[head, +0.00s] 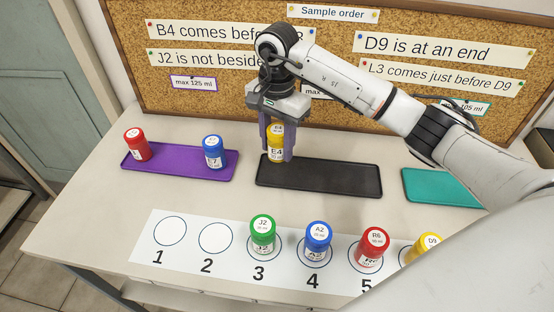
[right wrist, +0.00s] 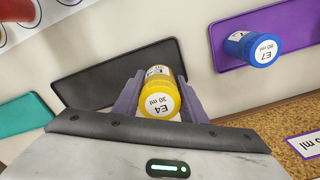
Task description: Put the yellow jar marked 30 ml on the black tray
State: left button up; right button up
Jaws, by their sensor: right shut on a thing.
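The yellow jar (head: 276,144) is labelled E4. In the right wrist view its lid (right wrist: 159,100) shows E4 and what looks like 30 ml. My right gripper (head: 277,152) is shut on this jar, one finger on each side, with the jar upright. The jar is at the left end of the black tray (head: 335,178), and the tray also shows in the right wrist view (right wrist: 88,82). I cannot tell whether the jar's base touches the tray or is slightly above it. The rest of the black tray is empty. My left gripper is not in view.
The purple tray (head: 180,163) at left holds a red jar (head: 137,145) and a blue jar (head: 213,152). A teal tray (head: 440,190) is at right. The numbered strip (head: 190,262) in front holds several jars; spots 1 and 2 are empty. A corkboard (head: 230,100) stands behind.

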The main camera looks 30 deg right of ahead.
jog(key=shift+f, duration=0.8)
notch_tip(320, 180, down, 4)
jog(key=shift+w+r, duration=0.1)
jog(key=shift+r, duration=0.05)
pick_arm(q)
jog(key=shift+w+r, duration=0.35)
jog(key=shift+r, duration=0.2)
pick_arm(e)
jog(key=shift+f, duration=0.2)
jog(key=o, duration=1.1)
jog(key=shift+c, duration=0.2)
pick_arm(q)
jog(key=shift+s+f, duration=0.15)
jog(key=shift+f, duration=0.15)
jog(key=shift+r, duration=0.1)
pick_arm(e)
jog(key=shift+r, duration=0.15)
